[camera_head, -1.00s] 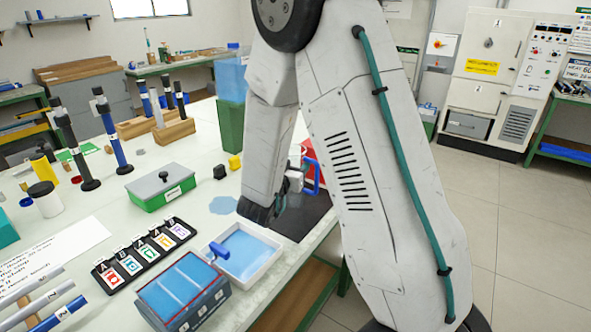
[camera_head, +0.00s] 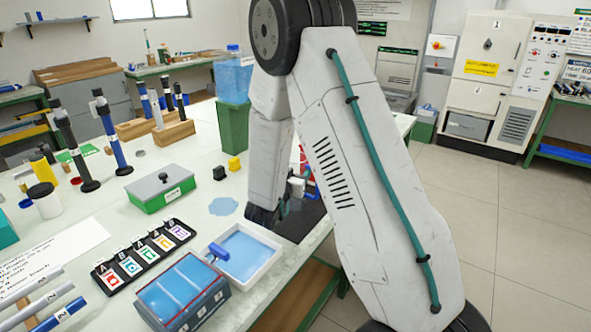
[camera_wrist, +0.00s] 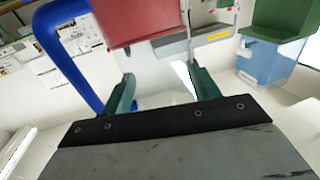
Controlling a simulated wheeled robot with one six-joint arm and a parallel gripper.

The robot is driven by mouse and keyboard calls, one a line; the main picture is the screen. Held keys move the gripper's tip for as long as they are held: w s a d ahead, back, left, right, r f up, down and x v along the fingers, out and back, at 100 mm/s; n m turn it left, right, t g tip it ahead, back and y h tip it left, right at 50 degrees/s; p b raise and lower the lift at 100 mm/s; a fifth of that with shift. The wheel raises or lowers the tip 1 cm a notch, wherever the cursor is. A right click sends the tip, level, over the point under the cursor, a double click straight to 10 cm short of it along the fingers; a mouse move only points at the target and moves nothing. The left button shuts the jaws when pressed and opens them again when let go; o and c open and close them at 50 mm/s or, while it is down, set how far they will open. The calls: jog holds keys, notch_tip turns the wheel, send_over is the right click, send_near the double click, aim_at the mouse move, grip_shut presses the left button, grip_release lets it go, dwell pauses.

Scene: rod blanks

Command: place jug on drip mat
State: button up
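A red body (camera_head: 303,157) with a blue handle (camera_head: 313,188) shows partly behind my arm; it looks like the jug, though much of it is hidden. In the wrist view the red body (camera_wrist: 130,20) and the blue loop (camera_wrist: 68,55) are close, the loop just left of my left finger. My gripper (camera_wrist: 163,88) has its two teal fingers apart, with only pale background visible between them. A dark mat (camera_head: 298,229), seemingly the drip mat, lies at the table's right edge, under and beside my gripper. I cannot tell whether the red body touches it.
A white tray (camera_head: 270,262) with a blue bottom and a blue-topped box (camera_head: 183,290) stand near the front edge. A light blue patch (camera_head: 223,206) lies left of my gripper. A green bin (camera_head: 233,125) with a blue container (camera_head: 233,78) stands behind. Open floor lies right.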

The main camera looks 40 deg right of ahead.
jog(key=shift+o, duration=1.4)
jog(key=shift+r, duration=0.25)
jog(key=v, duration=1.2)
jog(key=w+a+r+n+t+y, duration=0.2)
jog(key=w+a+r+y, duration=0.25)
jog(key=y, duration=0.35)
jog(key=s+a+r+n+g+y, duration=0.2)
jog(key=s+a+r+n+y, duration=0.25)
jog(key=a+y, duration=0.3)
jog(key=s+d+r+n+g, duration=0.1)
jog(key=s+g, duration=0.2)
jog(key=s, duration=0.6)
jog(key=s+d+r+n+g, duration=0.1)
jog(key=s+r+n+g, duration=0.1)
jog(key=s, duration=0.8)
jog(key=s+r+n+g, duration=0.2)
jog(key=s+g, duration=0.1)
jog(key=s, duration=0.6)
jog(key=shift+s+d+r+g, duration=0.25)
jog(key=shift+d+g, duration=0.05)
jog(key=shift+d, duration=0.1)
